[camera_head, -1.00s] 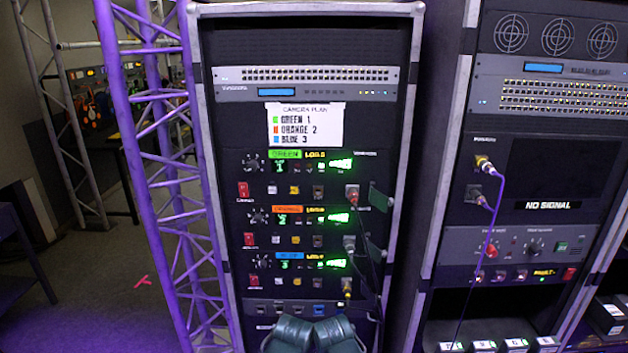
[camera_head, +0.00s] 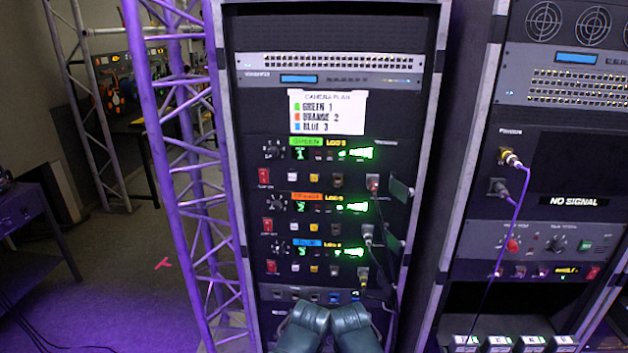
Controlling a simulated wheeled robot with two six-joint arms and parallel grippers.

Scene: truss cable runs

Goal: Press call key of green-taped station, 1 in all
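The green-taped station (camera_head: 322,154) is the top one of three stacked units in the middle rack, under a white camera plan card (camera_head: 327,112). Its green tape label (camera_head: 306,142) sits left of a lit green display. Below are a red switch (camera_head: 264,177), a white key (camera_head: 291,177), a yellowish key (camera_head: 314,177) and a dark socket; the key lettering is too small to read. The orange-taped station (camera_head: 322,207) and blue-taped station (camera_head: 322,254) are below it.
A purple-lit truss tower (camera_head: 180,170) stands close left of the rack. A second rack with a purple cable (camera_head: 512,220) stands at the right. Cables hang at the right of the stations. Open floor (camera_head: 120,270) with a red cross mark lies left.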

